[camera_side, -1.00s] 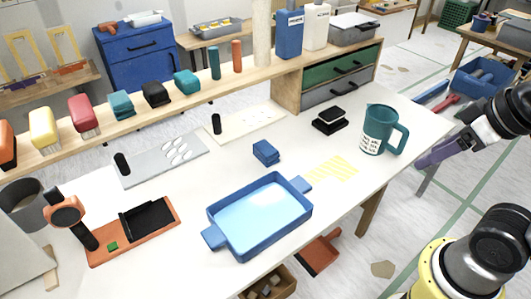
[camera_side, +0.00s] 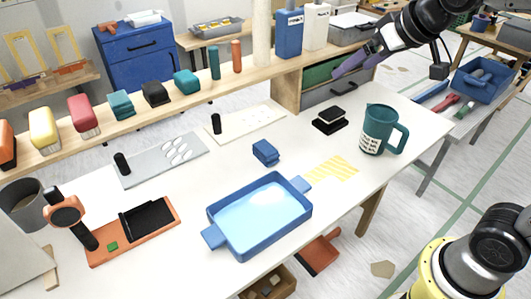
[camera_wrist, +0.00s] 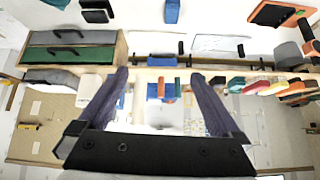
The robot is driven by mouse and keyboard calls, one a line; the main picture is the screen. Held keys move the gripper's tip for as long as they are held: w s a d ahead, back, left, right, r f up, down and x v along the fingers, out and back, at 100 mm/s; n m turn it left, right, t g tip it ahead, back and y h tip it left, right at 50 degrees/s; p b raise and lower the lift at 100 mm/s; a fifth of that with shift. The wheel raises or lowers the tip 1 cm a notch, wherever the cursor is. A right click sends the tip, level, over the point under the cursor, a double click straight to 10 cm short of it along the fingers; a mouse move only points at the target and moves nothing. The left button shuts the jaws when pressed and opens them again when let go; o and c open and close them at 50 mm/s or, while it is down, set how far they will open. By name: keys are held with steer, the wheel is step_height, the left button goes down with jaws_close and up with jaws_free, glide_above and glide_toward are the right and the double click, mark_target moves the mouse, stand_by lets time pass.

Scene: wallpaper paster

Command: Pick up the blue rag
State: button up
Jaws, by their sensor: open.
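The blue rag (camera_side: 265,152) is a small folded stack on the white table, behind the blue tray (camera_side: 212,238) and in front of the pale board. In the wrist view a blue block that looks like the rag (camera_wrist: 172,11) is at the top edge, partly cut off. My gripper (camera_side: 352,66) has purple fingers and is high at the back right, in front of the drawer unit in the side picture, well away from the rag. In the wrist view my gripper (camera_wrist: 160,76) has its fingers spread, with nothing held between them.
A teal jug (camera_side: 373,134) and a black block (camera_side: 330,117) stand right of the rag. The wooden drawer unit (camera_side: 287,92) and a shelf with several coloured brushes and bottles line the back. The table around the rag is mostly clear.

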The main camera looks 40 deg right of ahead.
steer(key=w+a+f, duration=0.1)
steer(key=w+f, duration=0.2)
steer(key=w, duration=0.6)
steer(key=g, duration=0.4)
glide_above(266, 148)
steer(key=s, duration=0.2)
steer(key=shift+n, duration=0.3)
step_height(266, 148, down, 29)
steer(key=shift+s+r, duration=0.15)
steer(key=shift+x, duration=3.05)
steer(key=c, duration=1.4)
steer(key=shift+o, duration=0.2)
steer(key=shift+r, duration=0.15)
